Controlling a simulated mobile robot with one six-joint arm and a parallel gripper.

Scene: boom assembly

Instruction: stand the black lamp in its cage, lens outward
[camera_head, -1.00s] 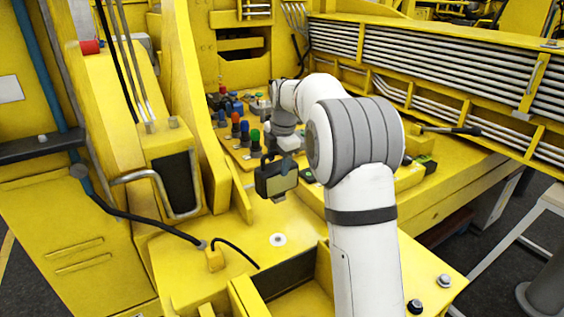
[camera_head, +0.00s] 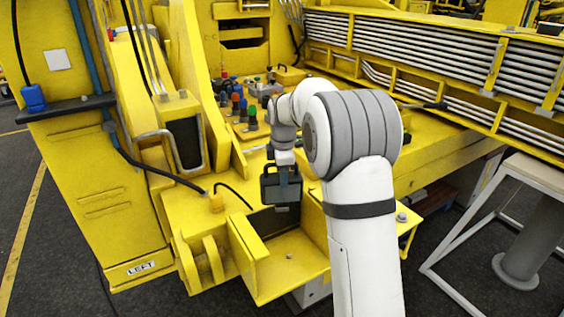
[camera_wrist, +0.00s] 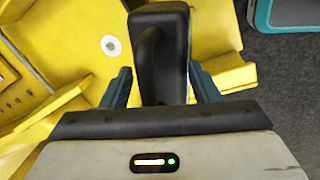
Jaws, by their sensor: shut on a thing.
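The black lamp (camera_head: 268,188) hangs from my gripper (camera_head: 286,180) in the head view, near the back of a yellow open-topped cage (camera_head: 246,250). Whether it is above or partly inside the cage I cannot tell. In the wrist view the lamp (camera_wrist: 172,45) stands as a dark block between the two fingers of my gripper (camera_wrist: 160,88), which is shut on it. The lens is not clearly visible in either view. The cage has yellow walls and a yellow floor, with a dark part behind.
A board with coloured knobs (camera_head: 240,105) lies behind the lamp. A white-framed stand (camera_head: 470,215) is at the right. A white disc (camera_wrist: 110,45) shows on the yellow deck.

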